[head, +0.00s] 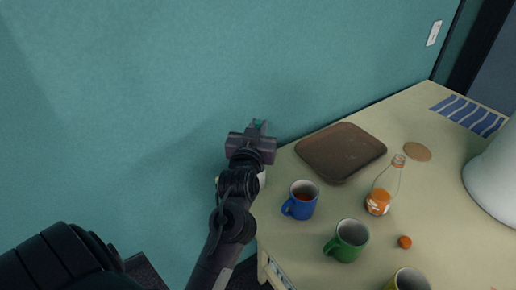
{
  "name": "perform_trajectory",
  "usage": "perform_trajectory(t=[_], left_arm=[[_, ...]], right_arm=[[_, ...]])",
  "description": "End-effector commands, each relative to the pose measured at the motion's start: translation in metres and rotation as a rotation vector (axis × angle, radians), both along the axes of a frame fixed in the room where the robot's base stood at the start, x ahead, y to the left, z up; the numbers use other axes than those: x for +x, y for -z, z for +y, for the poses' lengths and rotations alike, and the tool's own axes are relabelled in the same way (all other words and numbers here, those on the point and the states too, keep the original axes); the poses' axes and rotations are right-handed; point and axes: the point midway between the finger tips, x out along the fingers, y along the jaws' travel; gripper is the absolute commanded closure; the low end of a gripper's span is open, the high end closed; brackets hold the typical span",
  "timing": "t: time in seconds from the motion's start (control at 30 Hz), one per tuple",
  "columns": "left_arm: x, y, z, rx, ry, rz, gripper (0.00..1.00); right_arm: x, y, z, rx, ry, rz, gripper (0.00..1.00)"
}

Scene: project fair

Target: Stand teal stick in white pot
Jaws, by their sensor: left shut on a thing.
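My left gripper (259,128) is at the table's far left corner, in front of the teal wall. It is shut on the teal stick (257,122), of which only a small bit shows between the fingers. A white rounded thing (262,178), perhaps the white pot, shows just below the gripper, mostly hidden behind my left arm. I cannot tell whether the stick touches it. My right gripper is not in view.
The pale table (447,255) holds a brown tray (341,150), a blue mug (301,202) with dark liquid, a green mug (346,242), a yellow mug (408,281), an orange-filled bottle (383,190), an orange ball (405,242), a round coaster (417,152), a striped cloth (470,114) and a large white object (495,180).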

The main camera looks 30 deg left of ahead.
Motion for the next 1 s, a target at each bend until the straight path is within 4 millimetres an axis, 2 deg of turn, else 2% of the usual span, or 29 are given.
perform_trajectory(t=[0.03, 0.17, 0.5, 0.93, 0.97, 1.0], left_arm=[[-0.001, 0.009, 0.0, 0.001, 0.0, 0.004, 1.0], [0.0, 0.021, 0.0, 0.001, 0.0, -0.001, 1.0], [0.0, 0.063, 0.0, 0.0, 0.0, 0.0, 1.0], [0.0, 0.07, 0.0, 0.0, 0.0, -0.001, 1.0], [0.0, 0.069, 0.0, 0.001, 0.0, -0.002, 0.81], [0.0, 0.069, 0.0, 0.001, 0.0, -0.002, 0.76]], right_arm=[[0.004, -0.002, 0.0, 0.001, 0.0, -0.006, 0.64], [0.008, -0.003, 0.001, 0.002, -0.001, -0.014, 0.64], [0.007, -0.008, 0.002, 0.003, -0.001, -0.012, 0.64], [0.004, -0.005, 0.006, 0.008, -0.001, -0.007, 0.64], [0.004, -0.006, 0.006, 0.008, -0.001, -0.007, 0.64], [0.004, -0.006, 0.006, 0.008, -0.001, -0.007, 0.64]])
